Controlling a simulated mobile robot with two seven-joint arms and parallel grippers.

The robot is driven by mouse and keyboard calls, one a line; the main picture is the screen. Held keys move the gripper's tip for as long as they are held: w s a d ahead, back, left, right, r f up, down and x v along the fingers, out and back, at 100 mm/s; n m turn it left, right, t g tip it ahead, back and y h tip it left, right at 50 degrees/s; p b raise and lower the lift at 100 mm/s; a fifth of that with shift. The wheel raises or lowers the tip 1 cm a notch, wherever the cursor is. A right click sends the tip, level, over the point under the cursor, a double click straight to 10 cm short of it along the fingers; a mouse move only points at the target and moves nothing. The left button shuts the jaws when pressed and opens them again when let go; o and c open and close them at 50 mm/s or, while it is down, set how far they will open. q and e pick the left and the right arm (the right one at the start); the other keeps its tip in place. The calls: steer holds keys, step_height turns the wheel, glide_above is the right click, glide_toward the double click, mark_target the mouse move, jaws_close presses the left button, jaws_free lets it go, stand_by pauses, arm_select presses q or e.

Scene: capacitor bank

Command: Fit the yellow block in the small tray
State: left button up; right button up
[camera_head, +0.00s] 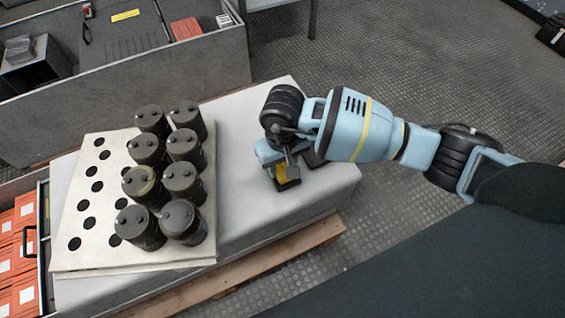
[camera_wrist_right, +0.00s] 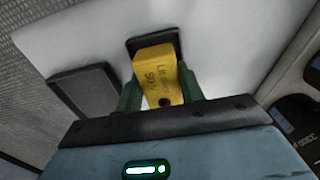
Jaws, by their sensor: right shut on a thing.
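My right gripper (camera_head: 283,171) is shut on the yellow block (camera_wrist_right: 158,70), with a green finger on each side of it in the right wrist view. The block has dark lettering and a dark round spot. In the head view only a small part of the block (camera_head: 281,172) shows beside the fingers. A small black tray (camera_wrist_right: 174,40) lies on the pale surface right at the far end of the block; it also shows in the head view (camera_head: 288,185). I cannot tell whether the block is inside it or just above it. My left gripper is not in view.
A second dark flat piece (camera_wrist_right: 85,92) lies to the left in the wrist view. A pale perforated plate (camera_head: 90,215) with several dark capacitors (camera_head: 182,180) stands on the left of the grey table (camera_head: 240,190). The table between plate and gripper is clear.

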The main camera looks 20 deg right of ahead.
steer(key=o, duration=1.2)
step_height(320, 180, up, 8)
steer(key=shift+f+p, duration=0.1)
steer(key=shift+p, duration=0.95)
